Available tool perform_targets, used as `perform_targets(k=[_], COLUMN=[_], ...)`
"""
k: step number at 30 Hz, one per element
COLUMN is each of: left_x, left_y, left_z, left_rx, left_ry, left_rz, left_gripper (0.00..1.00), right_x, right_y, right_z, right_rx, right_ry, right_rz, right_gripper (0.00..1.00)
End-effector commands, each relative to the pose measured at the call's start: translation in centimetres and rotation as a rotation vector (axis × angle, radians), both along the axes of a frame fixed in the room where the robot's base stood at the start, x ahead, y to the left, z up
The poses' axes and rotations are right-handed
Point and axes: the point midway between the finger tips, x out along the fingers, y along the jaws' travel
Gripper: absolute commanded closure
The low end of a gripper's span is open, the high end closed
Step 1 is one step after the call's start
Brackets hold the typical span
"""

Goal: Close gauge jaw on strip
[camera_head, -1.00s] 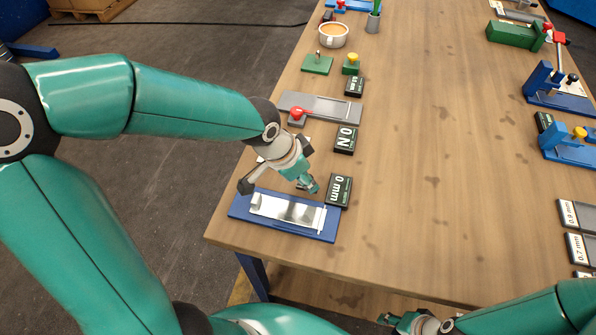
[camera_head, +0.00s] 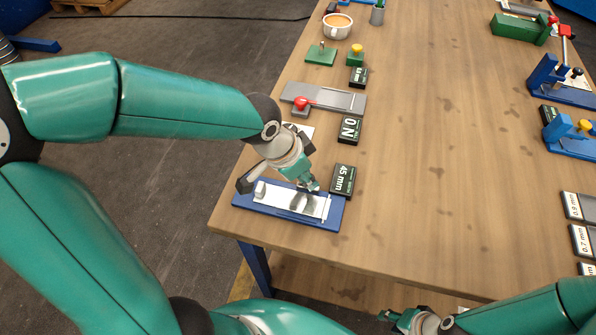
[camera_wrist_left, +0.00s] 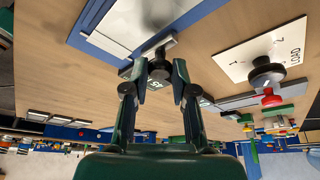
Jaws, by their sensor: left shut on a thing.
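The gauge (camera_head: 240,203) has a blue base with a shiny silver plate (camera_head: 280,199) and a pale block (camera_head: 260,189) near its left end. In the left wrist view, my left gripper (camera_wrist_left: 159,76) is shut on a dark round knob (camera_wrist_left: 160,68) by a grey jaw bar (camera_wrist_left: 153,46) at the plate's edge. In the head view, my left gripper (camera_head: 311,187) is over the gauge's right part and partly hides the jaw. I cannot tell a separate strip from the plate. The readout (camera_head: 343,180) shows 45 mm. My right gripper (camera_head: 396,318) is at the bottom edge, its fingers unclear.
Behind the gauge are an ON display (camera_head: 350,130), a grey slide fixture (camera_head: 340,99) with a red knob (camera_head: 302,103), a green block (camera_head: 320,56) and a cup (camera_head: 337,27). Blue fixtures (camera_head: 572,146) line the right side. The table's middle is clear.

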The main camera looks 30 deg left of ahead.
Motion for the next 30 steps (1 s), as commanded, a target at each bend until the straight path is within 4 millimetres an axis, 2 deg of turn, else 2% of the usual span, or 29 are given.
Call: perform_targets(k=[1, 5, 17, 23, 30], left_x=[-0.2, -0.2, -0.4, -1.3, -3.0], left_y=[-0.3, 0.0, 0.3, 0.9, 1.9], left_z=[-0.2, -0.2, 0.4, 2.9, 7.4], left_rx=[-0.008, -0.007, -0.007, -0.008, -0.008], left_ry=[0.002, 0.002, -0.002, -0.006, -0.007], left_rz=[0.001, 0.007, 0.011, 0.014, 0.013], left_gripper=[0.69, 0.49, 0.49, 0.49, 0.49], right_x=[0.0, 0.0, 0.0, 0.0, 0.0], right_y=[0.0, 0.0, 0.0, 0.0, 0.0], right_z=[-0.1, -0.1, 0.0, 0.0, 0.0], right_rx=[0.000, 0.000, 0.000, 0.000, 0.000], right_ry=[0.000, 0.000, 0.001, 0.001, 0.001], right_rz=[0.000, 0.000, 0.000, 0.000, 0.000], right_gripper=[0.60, 0.60, 0.60, 0.60, 0.60])
